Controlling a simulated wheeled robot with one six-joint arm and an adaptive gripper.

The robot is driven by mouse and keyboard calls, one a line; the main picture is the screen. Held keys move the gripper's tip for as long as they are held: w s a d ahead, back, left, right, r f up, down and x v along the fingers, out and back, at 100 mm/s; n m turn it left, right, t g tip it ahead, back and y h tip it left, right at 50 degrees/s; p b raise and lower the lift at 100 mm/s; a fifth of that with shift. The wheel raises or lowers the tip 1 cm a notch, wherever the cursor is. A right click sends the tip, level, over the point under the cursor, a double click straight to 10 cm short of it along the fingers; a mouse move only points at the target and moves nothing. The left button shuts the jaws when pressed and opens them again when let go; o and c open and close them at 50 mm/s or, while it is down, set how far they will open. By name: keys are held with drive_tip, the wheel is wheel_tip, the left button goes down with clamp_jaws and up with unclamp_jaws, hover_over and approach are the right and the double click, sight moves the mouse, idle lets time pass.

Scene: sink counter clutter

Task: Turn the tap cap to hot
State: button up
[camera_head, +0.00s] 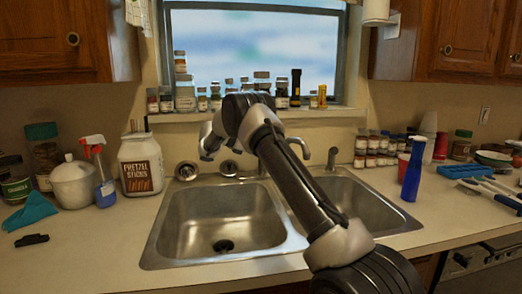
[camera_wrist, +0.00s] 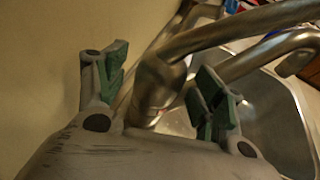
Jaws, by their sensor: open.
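The metal tap shows in the head view as a curved spout (camera_head: 298,145) behind the double sink, with its body mostly hidden by my arm. In the wrist view the tap's thick round body, with its cap (camera_wrist: 157,85), stands between the two fingers of my gripper (camera_wrist: 163,82). The fingers have green pads and are spread apart. I see a gap on the left side; on the right the pad is close to the metal, and I cannot tell whether it touches. The spout (camera_wrist: 235,25) runs up and right from the body.
The sink (camera_head: 215,220) has two basins. A second small spout (camera_head: 332,158) stands right of the tap. A pretzel jar (camera_head: 141,163), spray bottle (camera_head: 100,170) and white pot (camera_head: 73,184) stand left. A blue bottle (camera_head: 413,170) stands right. Several jars line the windowsill (camera_head: 215,113).

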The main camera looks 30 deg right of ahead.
drive_tip(key=shift+d, duration=0.1)
drive_tip(key=c, duration=1)
drive_tip(key=shift+w+m+g, duration=0.1)
drive_tip(key=shift+m+g, duration=0.7)
drive_tip(key=o, duration=1)
drive_tip(key=v, duration=1.2)
